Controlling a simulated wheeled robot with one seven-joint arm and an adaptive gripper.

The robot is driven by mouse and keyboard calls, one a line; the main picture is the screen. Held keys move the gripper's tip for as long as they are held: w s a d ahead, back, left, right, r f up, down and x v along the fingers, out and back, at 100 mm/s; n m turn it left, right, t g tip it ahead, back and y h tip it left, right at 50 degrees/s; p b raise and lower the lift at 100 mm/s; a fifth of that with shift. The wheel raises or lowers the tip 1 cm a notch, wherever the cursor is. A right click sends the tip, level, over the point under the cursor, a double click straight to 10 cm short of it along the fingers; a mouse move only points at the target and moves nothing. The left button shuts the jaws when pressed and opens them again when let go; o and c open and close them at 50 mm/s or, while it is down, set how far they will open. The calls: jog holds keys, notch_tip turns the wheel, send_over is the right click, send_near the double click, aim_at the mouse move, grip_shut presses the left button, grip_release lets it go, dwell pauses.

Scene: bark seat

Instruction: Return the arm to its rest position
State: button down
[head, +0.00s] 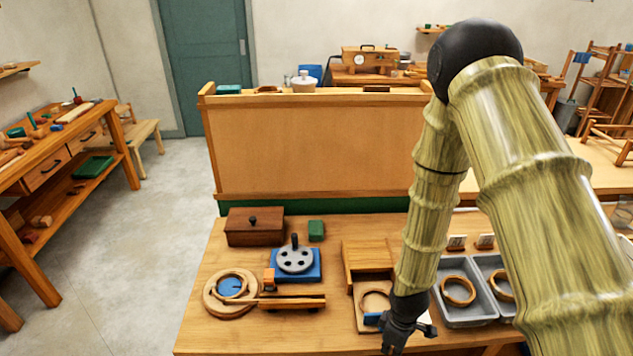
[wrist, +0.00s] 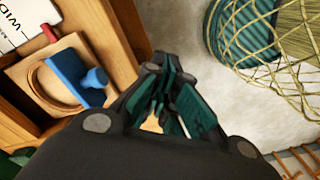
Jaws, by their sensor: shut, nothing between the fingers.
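My arm, with a bamboo-like surface, reaches in from the right in the head view and bends down from a dark elbow. My gripper (head: 396,338) hangs low at the front of the workbench (head: 232,318), just in front of a wooden holder with a ring. In the wrist view my gripper (wrist: 166,112) has its dark green-padded fingers together with nothing between them. Bench edge and floor show beyond them. Whether it touches the bench I cannot tell.
A wooden holder (head: 359,293) with a ring and a blue block (wrist: 75,78) is close by. Grey trays (head: 463,318) with rings lie right of the forearm. A wooden box (head: 255,228) and a disc fixture (head: 295,260) stand left. A net basket (wrist: 262,45) is over the floor.

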jog(key=s+d+f+m+b, duration=0.1)
jog(key=s+f+m+b, duration=0.3)
jog(key=s+f, duration=0.4)
jog(key=s+d+f+m+b, duration=0.2)
jog(key=s+f+m+b, duration=0.2)
jog(key=s, duration=1.1)
notch_tip(320, 180, down, 5)
jog(key=m, duration=0.3)
jog(key=shift+m, duration=0.3)
jog(key=shift+s+d+f, duration=0.1)
